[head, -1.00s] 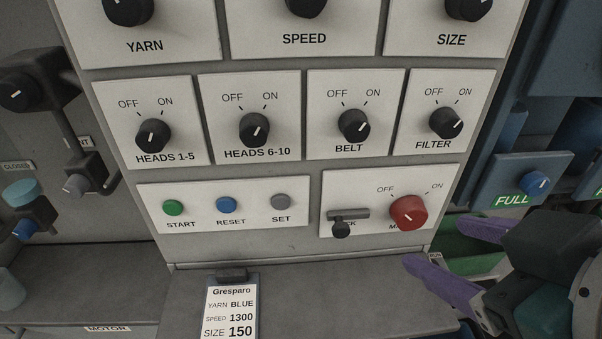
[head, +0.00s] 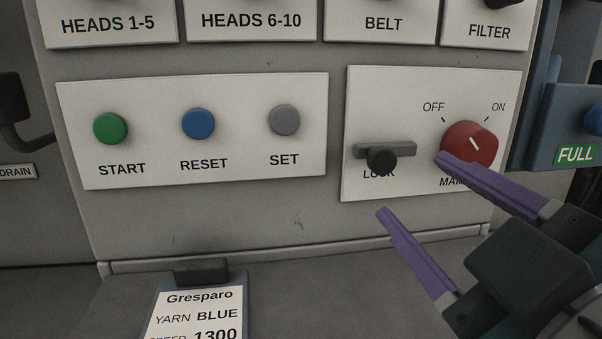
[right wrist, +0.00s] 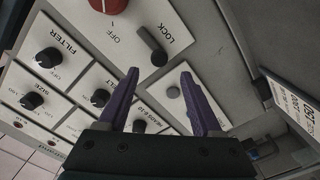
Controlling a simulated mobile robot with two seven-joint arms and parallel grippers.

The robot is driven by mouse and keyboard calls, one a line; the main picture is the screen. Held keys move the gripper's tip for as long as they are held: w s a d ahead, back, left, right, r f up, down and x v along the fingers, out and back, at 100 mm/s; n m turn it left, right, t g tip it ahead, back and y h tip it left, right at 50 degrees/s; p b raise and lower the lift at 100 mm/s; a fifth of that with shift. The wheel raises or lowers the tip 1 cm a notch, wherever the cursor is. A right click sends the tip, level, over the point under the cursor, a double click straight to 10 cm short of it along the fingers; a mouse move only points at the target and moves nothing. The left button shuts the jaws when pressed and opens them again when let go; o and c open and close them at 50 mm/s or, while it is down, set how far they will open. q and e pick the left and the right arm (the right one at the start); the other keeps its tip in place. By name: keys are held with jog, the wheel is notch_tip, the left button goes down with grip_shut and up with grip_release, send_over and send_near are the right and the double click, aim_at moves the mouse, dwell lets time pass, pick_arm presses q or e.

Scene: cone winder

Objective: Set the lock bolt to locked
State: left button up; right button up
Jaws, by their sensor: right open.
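The lock bolt (head: 383,158) is a dark knob on a short grey horizontal bar, on the white panel above the partly covered word LOCK. It also shows in the right wrist view (right wrist: 152,46), beside the LOCK label. The red main knob (head: 470,146) is to its right, its white mark pointing up and left. My right gripper (head: 412,186) is open and empty, its purple fingers in front of the panel. One fingertip overlaps the red knob's lower left edge in the head view; I cannot tell whether they touch. The other is below the bolt. My left gripper is not in view.
Green START (head: 110,128), blue RESET (head: 198,123) and grey SET (head: 284,119) buttons are on the panel to the left. A clipped card (head: 190,316) stands at the lower left. A grey ledge runs below the panels.

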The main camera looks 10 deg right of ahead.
aim_at(386, 164)
jog(key=w, duration=0.9)
jog(key=shift+a, duration=0.15)
grip_shut()
dwell(1.1)
